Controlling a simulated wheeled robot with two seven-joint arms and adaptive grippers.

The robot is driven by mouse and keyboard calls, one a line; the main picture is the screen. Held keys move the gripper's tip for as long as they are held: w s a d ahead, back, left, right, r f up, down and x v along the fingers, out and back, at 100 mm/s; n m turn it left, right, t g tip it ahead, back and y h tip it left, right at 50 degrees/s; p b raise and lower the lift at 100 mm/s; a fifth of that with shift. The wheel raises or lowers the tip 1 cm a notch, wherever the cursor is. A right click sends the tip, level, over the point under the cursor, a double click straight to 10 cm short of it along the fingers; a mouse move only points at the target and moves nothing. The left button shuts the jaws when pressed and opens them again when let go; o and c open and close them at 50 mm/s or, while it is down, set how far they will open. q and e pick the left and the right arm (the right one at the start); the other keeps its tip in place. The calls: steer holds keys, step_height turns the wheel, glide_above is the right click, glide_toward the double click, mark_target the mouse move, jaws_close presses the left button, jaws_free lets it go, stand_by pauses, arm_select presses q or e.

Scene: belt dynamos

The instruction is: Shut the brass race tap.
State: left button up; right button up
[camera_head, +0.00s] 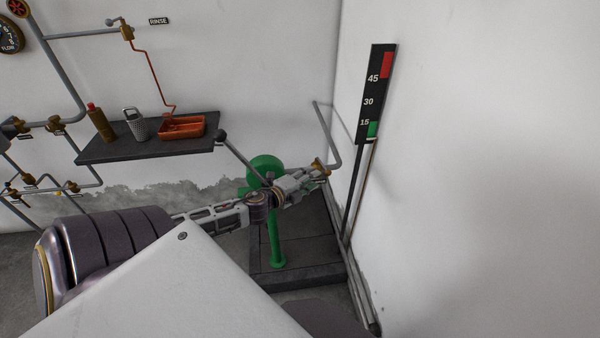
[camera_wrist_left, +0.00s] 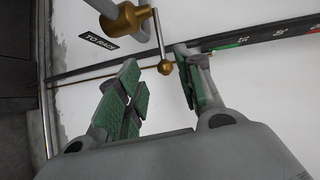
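The brass race tap (camera_wrist_left: 128,20) is on the pipe at the upper middle of the left wrist view, beside a "TO RACE" label (camera_wrist_left: 99,41). In the head view the tap (camera_head: 319,166) shows small and partly hidden at the pipe's lower end. My left gripper (camera_wrist_left: 156,72) is open, with its green-padded fingers apart. In the head view the left gripper (camera_head: 312,182) is just below the tap. The ball appears between its fingertips; I cannot tell whether anything touches. My right gripper is not in view.
A black gauge board (camera_head: 377,90) stands right of the tap against the wall corner. A green machine (camera_head: 275,235) stands below my left forearm on a dark plinth (camera_head: 300,277). A shelf (camera_head: 150,144) with a bottle, a metal cup and an orange tray is at left.

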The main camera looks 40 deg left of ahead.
arm_select(q)
steer(key=shift+s+a+r, duration=0.1)
steer(key=shift+s+r, duration=0.1)
steer(key=shift+s, duration=0.85)
steer(key=shift+s+a+r, duration=0.1)
steer(key=shift+s+r, duration=0.1)
steer(key=shift+s, duration=0.8)
steer(key=shift+c, duration=0.4)
